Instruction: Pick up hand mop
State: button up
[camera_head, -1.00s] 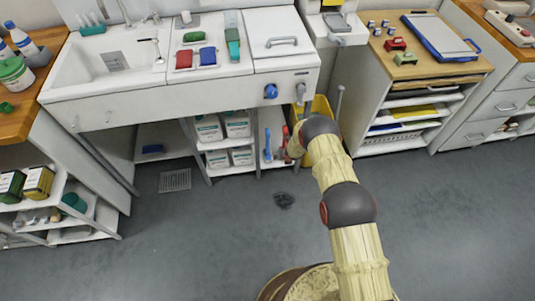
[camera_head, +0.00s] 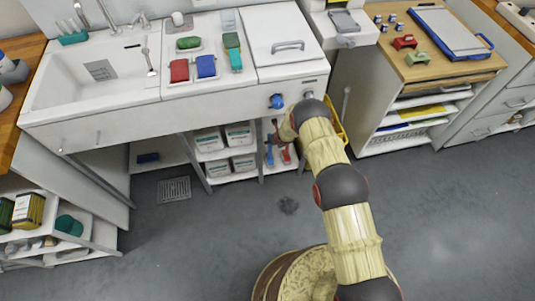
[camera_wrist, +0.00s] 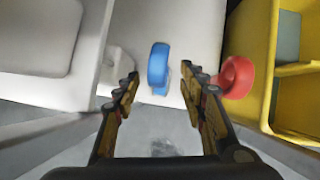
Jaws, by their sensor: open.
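A blue tool (camera_head: 269,153) and a red tool (camera_head: 286,155) stand side by side in the narrow bay under the sink unit. I cannot tell for sure which is the hand mop. In the wrist view the blue tool (camera_wrist: 158,68) shows between my open fingertips, with its top end toward me. The red tool (camera_wrist: 236,77) is just right of the right finger. My gripper (camera_wrist: 160,73) is open and empty. In the head view my gripper (camera_head: 277,128) is at the bay's front, partly hidden by my own arm.
A yellow bucket (camera_wrist: 262,50) stands close on the right, partly behind my arm in the head view. White boxes (camera_head: 238,135) fill the shelves on the left. The counter edge with a blue knob (camera_head: 276,101) overhangs the bay. The grey floor is clear in front.

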aim_at(270, 150)
jog(key=shift+b+x, duration=0.5)
jog(key=shift+x, duration=0.7)
jog(key=f+b, duration=0.3)
jog(key=f, duration=0.1)
jog(key=shift+w+a, duration=0.25)
jog(key=shift+w, duration=0.15)
jog(key=shift+w+a+f+b, duration=0.15)
jog(key=shift+w+f+b, duration=0.15)
jog(key=shift+f+b, duration=0.05)
grip_shut()
